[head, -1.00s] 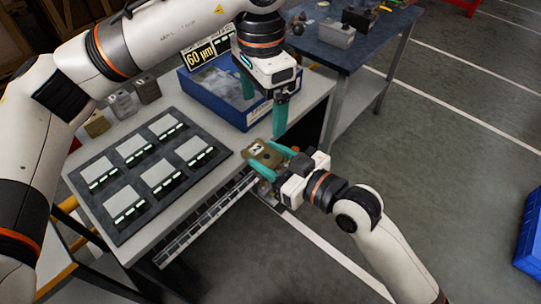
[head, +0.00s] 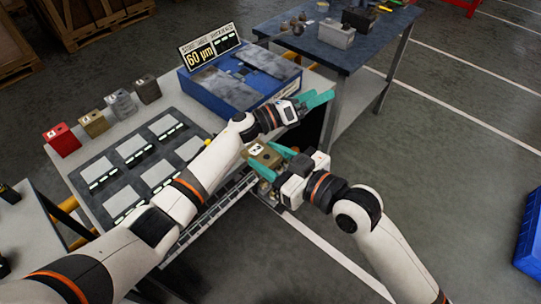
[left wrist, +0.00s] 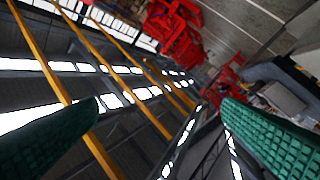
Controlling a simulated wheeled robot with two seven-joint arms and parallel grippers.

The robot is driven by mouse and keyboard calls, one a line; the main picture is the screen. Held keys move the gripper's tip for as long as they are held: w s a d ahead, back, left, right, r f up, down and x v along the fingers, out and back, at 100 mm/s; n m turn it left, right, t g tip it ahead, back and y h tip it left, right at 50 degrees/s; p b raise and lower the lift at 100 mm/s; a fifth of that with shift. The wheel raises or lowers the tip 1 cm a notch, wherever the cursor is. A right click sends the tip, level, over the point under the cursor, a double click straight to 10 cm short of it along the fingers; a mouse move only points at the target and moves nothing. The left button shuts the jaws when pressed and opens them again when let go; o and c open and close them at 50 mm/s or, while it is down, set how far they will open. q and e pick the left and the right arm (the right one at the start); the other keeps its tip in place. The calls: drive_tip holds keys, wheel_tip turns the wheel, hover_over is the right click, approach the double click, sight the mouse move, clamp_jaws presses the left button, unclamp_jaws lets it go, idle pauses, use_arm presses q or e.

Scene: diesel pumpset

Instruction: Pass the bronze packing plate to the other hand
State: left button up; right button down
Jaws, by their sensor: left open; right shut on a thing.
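The bronze packing plate (head: 266,158), a small brown-bronze block with a white label, is held in my right gripper (head: 276,160) just off the front edge of the workbench in the head view. My right gripper's teal fingers are shut on it. My left gripper (head: 320,100) is open and empty, further back and to the right, near the corner of the blue box. In the left wrist view its two green fingers (left wrist: 150,125) stand apart with nothing between them. The plate does not show in the left wrist view.
On the bench, a dark tray (head: 98,158) has several pale slots. Behind it stand red (head: 61,140), bronze (head: 93,124), grey (head: 121,104) and dark (head: 146,88) blocks. A blue box (head: 222,108) sits under a "60 µm" sign (head: 208,47). A dark table (head: 345,58) stands behind.

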use_arm(q)
drive_tip(key=s+a+f+n+t+y, duration=0.2)
drive_tip(key=a+f+n+y, duration=0.15)
drive_tip(key=f+n, duration=0.6)
drive_tip(key=s+a+f+n+t+y, duration=0.15)
drive_tip(key=f+n+y, duration=0.25)
drive_tip(key=f+n, duration=0.55)
drive_tip(key=s+a+f+n+g+y, duration=0.1)
drive_tip(key=s+a+f+n+y, duration=0.3)
drive_tip(key=f, duration=0.6)
drive_tip(key=s+a+f+n+g+y, duration=0.1)
drive_tip(key=s+a+f+n, duration=0.25)
drive_tip(key=s+f, duration=0.45)
drive_tip(key=s+a+f+n+g+y, duration=0.2)
drive_tip(key=s+a+f, duration=0.5)
drive_tip(key=s, duration=0.6)
drive_tip(key=s+a+f+n+g+y, duration=0.2)
drive_tip(key=s+a+f+n+g, duration=0.2)
drive_tip(key=s, duration=1)
drive_tip(key=s+a+f+n+g+y, duration=0.2)
drive_tip(key=s+a+f+n, duration=0.4)
drive_tip(key=s+a+f, duration=0.3)
drive_tip(key=s+f+g, duration=0.1)
drive_tip(key=s, duration=0.3)
drive_tip(key=shift+s+a+f, duration=0.25)
drive_tip(key=shift+a+f, duration=0.05)
drive_tip(key=shift+a, duration=0.1)
